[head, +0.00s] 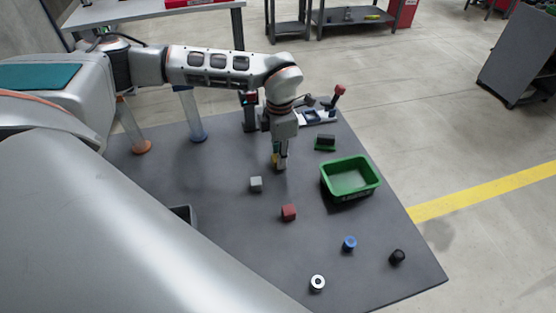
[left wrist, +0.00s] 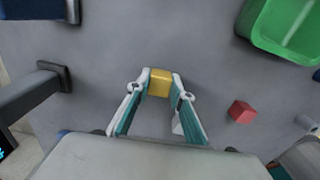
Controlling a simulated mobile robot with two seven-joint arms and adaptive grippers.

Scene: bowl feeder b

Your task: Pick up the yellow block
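The yellow block (left wrist: 159,82) sits between the two fingertips of my left gripper (left wrist: 160,78) in the left wrist view. The fingers lie close against both its sides, narrowed to about its width. In the head view my left gripper (head: 280,163) points down at the table, and only a sliver of the yellow block (head: 275,159) shows beside the fingers. I cannot tell whether the block is clear of the table. My right gripper is not in view.
A grey block (head: 256,184) and a red block (head: 289,212) stand near the gripper on the dark table (head: 230,220). A green bin (head: 351,190) is to the right. Blue (head: 349,243), black (head: 397,257) and white ring-topped (head: 317,283) pieces stand nearer the front.

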